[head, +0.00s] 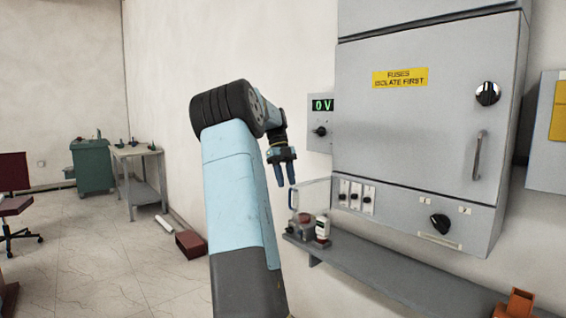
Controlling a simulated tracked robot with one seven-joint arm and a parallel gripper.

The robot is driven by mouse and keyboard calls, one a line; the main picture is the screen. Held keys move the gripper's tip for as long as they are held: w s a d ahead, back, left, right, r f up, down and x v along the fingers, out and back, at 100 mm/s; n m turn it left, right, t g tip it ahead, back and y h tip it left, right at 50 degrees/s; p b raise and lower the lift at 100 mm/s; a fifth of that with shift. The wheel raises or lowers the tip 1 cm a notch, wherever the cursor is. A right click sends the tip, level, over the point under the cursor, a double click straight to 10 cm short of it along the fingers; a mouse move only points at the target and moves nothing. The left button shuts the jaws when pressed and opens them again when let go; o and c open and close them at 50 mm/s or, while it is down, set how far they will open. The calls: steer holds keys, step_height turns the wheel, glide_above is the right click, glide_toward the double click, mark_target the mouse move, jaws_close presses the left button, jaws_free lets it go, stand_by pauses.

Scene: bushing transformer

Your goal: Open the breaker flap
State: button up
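The breaker flap (311,182) looks like a thin, clear, pale-edged panel at the lower left of the grey cabinet. It stands out to the left of a row of breakers (356,196), which show uncovered with dark toggles. My gripper (286,187) points down just above and left of the flap's upper edge in the picture. Its two blue fingers are apart with nothing seen between them. I cannot tell whether a finger touches the flap.
The grey cabinet (420,110) has a handle (479,155) and knobs. A meter box (321,122) reading 0 V is beside it. Below, a shelf (400,268) holds small items (322,229). An orange object (516,303) is at lower right. Floor at left is mostly open.

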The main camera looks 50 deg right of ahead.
steer(key=v, duration=0.7)
stand_by(0.5)
steer(key=s+a+r+n+t, duration=0.1)
steer(key=s+a+n+t, duration=0.2)
steer(key=a+n, duration=0.95)
steer(key=s+a+n+t, duration=0.3)
steer(key=a+n, duration=0.6)
steer(key=a, duration=0.7)
steer(key=s+a+f+n+t, duration=0.1)
steer(key=s+a+f+n, duration=0.2)
steer(key=a+n, duration=0.3)
steer(key=s+a+f+n+t, duration=0.1)
steer(key=s+a+f+n, duration=0.2)
steer(key=s+a+n, duration=0.3)
steer(key=s+a+f+n+t+h, duration=0.1)
steer(key=s+a+f+n, duration=0.2)
steer(key=s+a+n, duration=0.2)
steer(key=a+n, duration=0.1)
steer(key=a, duration=0.2)
steer(key=shift+a+f+t, duration=0.2)
steer(key=shift+f+t, duration=0.2)
steer(key=shift+d, duration=0.1)
